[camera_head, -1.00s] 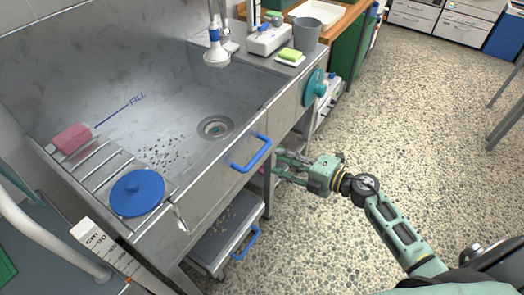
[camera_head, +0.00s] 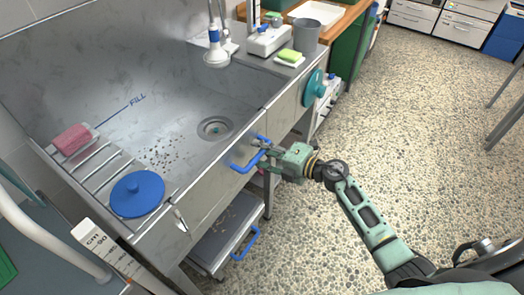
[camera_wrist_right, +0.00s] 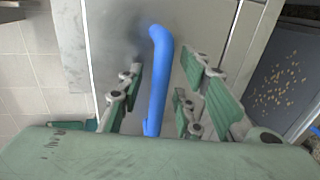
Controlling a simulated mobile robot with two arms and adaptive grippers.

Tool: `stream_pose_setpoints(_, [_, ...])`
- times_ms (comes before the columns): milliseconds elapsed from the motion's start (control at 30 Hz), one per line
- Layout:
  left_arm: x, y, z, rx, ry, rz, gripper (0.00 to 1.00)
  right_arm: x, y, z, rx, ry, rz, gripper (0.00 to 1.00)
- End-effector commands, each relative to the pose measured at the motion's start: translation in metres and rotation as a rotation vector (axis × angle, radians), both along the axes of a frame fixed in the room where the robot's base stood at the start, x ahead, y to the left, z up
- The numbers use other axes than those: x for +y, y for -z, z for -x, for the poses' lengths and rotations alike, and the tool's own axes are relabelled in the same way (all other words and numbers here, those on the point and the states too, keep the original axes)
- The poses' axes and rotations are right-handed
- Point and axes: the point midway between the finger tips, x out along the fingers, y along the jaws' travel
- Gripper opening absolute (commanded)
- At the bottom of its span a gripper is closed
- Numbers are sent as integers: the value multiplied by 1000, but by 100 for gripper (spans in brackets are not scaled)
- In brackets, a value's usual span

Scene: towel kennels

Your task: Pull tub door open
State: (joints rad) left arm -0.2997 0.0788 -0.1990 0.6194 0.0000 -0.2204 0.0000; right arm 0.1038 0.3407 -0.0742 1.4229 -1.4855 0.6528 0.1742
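The steel tub (camera_head: 170,110) has a front door panel (camera_head: 215,192) with a blue bar handle (camera_head: 240,166). The door looks shut, in line with the tub front. My right gripper (camera_head: 264,155) is at the handle, reaching in from the right. In the right wrist view the blue handle (camera_wrist_right: 158,85) stands between the spread fingers of my right gripper (camera_wrist_right: 162,90), with gaps on both sides. The fingers are open and not closed on it. My left gripper is not in view.
A second blue handle (camera_head: 245,243) is on a low tray (camera_head: 222,240) under the tub. A blue lid (camera_head: 137,193) and a pink sponge (camera_head: 72,138) are on the tub's rack. A teal round knob (camera_head: 314,87) sticks out at the right. The speckled floor (camera_head: 410,130) is clear.

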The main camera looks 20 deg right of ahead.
Motion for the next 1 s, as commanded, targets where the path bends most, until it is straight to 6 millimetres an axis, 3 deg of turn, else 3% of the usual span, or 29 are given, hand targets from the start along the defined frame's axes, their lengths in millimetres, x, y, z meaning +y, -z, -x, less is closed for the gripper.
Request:
stream_pose_setpoints(367, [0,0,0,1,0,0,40,0,0,0,0,0,0,0])
stream_pose_setpoints(1000, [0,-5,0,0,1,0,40,2,-1,1,2,8,0,0])
